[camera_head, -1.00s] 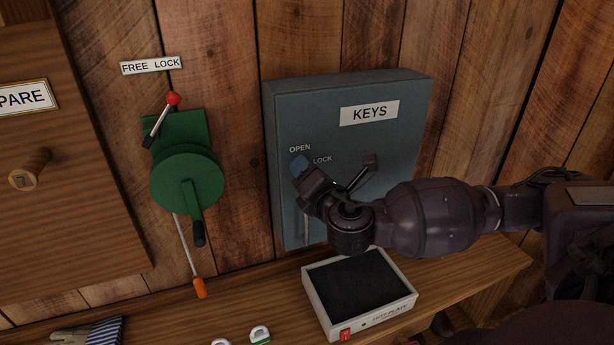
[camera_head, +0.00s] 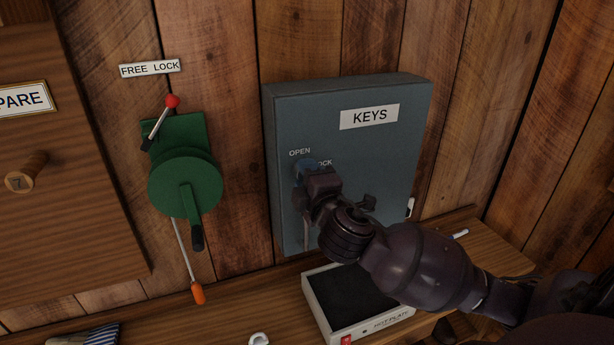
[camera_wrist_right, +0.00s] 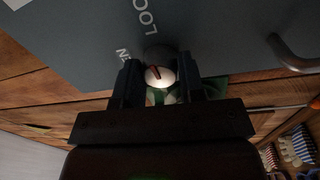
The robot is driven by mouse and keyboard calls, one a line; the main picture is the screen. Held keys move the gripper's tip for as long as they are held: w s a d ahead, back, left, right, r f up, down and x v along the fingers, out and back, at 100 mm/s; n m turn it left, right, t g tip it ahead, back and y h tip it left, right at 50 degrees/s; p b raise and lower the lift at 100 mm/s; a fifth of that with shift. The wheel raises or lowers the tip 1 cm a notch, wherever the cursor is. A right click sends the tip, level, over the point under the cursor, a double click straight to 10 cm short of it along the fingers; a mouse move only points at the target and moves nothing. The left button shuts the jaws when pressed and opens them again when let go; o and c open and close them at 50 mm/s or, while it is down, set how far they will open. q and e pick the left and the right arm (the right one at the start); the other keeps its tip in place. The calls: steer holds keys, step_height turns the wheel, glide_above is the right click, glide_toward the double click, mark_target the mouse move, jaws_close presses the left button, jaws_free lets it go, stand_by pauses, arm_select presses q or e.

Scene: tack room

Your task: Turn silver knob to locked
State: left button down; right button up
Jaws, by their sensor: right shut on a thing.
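The silver knob (camera_wrist_right: 159,76) shows in the right wrist view as a pale round face with a short red mark on its upper part. It sits on the front of the blue-grey key cabinet (camera_head: 350,150), beside the OPEN and LOCK labels. My right gripper (camera_wrist_right: 160,84) has one finger on each side of the knob and is shut on it. In the head view the right gripper (camera_head: 308,176) is at the cabinet front, just below the labels, and mostly hides the knob. I cannot tell exactly which label the mark faces. My left gripper is not in view.
The cabinet's bar handle (camera_head: 306,230) is below my right gripper. A hot plate (camera_head: 318,310) stands on the wooden bench beneath the wrist. A green crank device (camera_head: 184,185) with a red-tipped lever is on the wall to the left.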

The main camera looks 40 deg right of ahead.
steer(key=shift+m, duration=0.5)
steer(key=o, duration=0.9)
steer(key=shift+p+v, duration=0.6)
steer(key=shift+v, duration=4.8)
steer(key=shift+a, duration=0.1)
